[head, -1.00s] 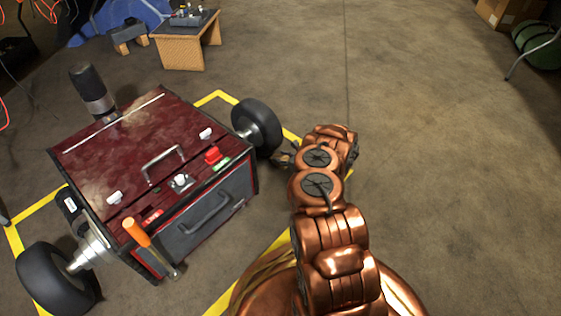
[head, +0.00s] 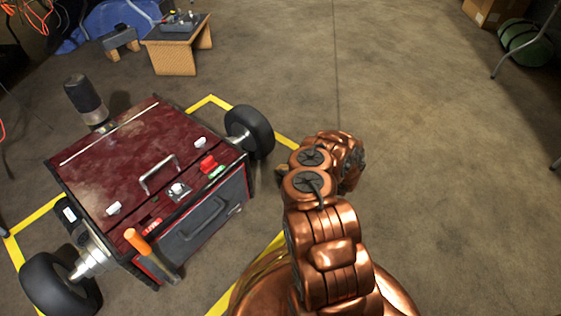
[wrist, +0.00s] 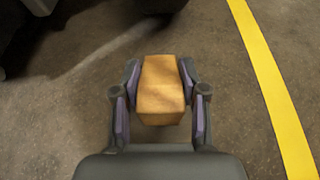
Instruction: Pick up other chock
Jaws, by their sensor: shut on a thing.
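The chock is a tan wooden block (wrist: 161,85), held between the two fingers of my gripper (wrist: 160,92) in the wrist view. The fingers press on its left and right sides. The concrete floor shows below it; I cannot tell how high it is held.
Yellow floor tape (head: 210,100) outlines the area around the machine and also runs along the right of the wrist view (wrist: 270,75). A wooden table (head: 177,55) stands at the back. A cardboard box (head: 490,12) and green roll (head: 525,42) lie at the far right. The floor right of my arm is clear.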

